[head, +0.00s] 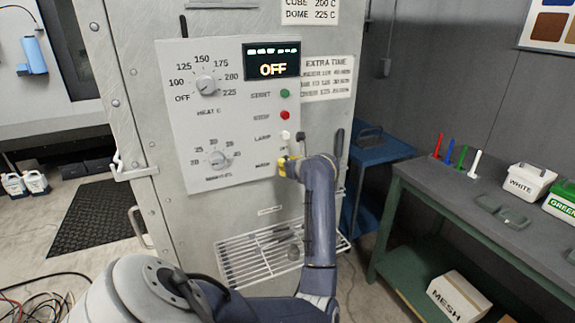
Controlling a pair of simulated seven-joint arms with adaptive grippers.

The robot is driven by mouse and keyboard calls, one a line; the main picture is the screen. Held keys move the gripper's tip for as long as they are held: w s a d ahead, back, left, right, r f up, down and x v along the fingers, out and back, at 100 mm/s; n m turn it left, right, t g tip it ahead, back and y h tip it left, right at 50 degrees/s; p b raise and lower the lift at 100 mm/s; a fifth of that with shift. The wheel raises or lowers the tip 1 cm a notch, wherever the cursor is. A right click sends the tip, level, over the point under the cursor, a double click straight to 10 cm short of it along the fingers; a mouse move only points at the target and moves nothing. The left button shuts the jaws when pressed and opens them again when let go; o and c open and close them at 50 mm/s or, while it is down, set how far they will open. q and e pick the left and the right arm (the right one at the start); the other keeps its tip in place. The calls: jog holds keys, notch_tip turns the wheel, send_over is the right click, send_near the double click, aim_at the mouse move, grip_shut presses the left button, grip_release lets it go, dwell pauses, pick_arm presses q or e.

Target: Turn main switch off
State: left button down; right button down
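The main switch (282,167), a small red and yellow part beside the MAIN label, sits at the lower right of the grey control panel (230,120) in the head view. My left arm reaches up from below, and its wrist end is right at the switch, covering part of it. My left gripper (296,164) is mostly hidden there; I cannot tell whether its fingers touch the switch or how it is turned. The display (272,61) above reads OFF. My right gripper is not in view.
A wire rack (255,259) projects below. A workbench (470,205) stands to the right.

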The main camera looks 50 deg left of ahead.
pick_arm(q)
jog(key=shift+s+f, duration=0.1)
jog(key=shift+f, duration=0.05)
jog(key=c, duration=1.5)
grip_release()
jog(key=shift+a, duration=0.1)
jog(key=v, duration=1.2)
